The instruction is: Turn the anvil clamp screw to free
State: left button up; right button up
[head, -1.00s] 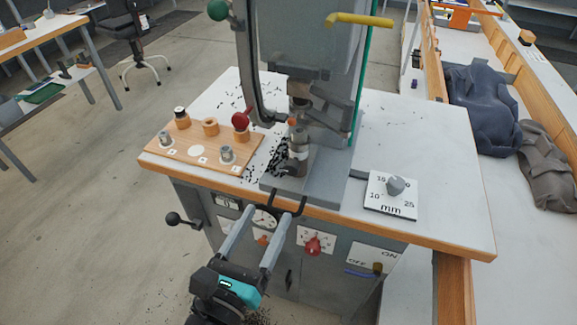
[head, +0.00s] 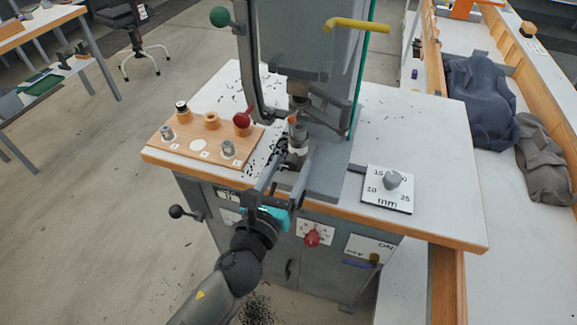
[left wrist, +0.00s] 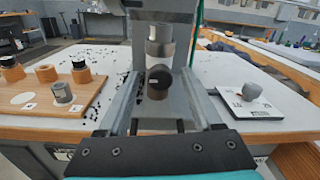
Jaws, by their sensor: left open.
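The anvil post (head: 298,140) stands on the grey press base under the ram, with a pale band and darker body. In the left wrist view the grey anvil holder (left wrist: 159,45) is upright, and the dark round clamp screw (left wrist: 159,82) faces the camera from its front. My left gripper (head: 288,168) is open at the front of the press; in its wrist view the two fingers (left wrist: 160,98) reach forward on either side of the screw, with gaps to it. In the head view the gripper largely hides the screw. My right gripper is not in view.
A wooden board (head: 205,150) with several dies and rings stands left of the anvil. A white mm dial plate (head: 388,200) lies right. A red-balled lever (head: 242,119) hangs near the anvil. Black bits litter the tabletop (head: 420,130). A red knob (head: 312,238) is on the cabinet front.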

pick_arm(q)
grip_shut()
dwell(0.6)
